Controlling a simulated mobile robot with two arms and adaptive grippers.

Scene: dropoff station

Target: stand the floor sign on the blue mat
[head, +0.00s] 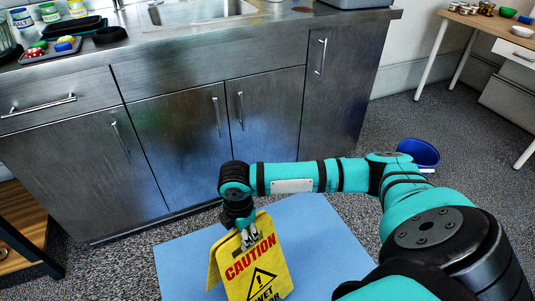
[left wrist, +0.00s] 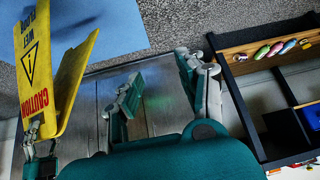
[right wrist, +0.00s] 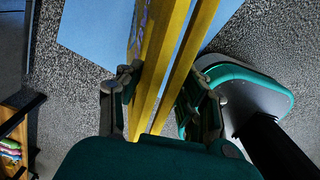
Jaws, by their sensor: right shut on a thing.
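The yellow floor sign (head: 262,262), with red CAUTION lettering, is upright with its panels spread slightly apart. My right gripper (head: 247,236) is shut on its top edge. The sign also shows in the left wrist view (left wrist: 67,80) and between the right fingers in the right wrist view (right wrist: 160,60). The blue mat (head: 325,235) lies flat on the floor beneath and behind the sign. The sign's lower end is cut off in the head view; I cannot tell whether it touches the mat. My left gripper (left wrist: 160,75) is open and empty, outside the head view.
A steel counter with cabinets (head: 175,130) stands behind the mat. A blue bin (head: 420,152) is on the carpet right of the mat. A white-legged table (head: 480,25) stands far right. A wooden shelf unit (left wrist: 265,45) with several small colored items shows in the left wrist view.

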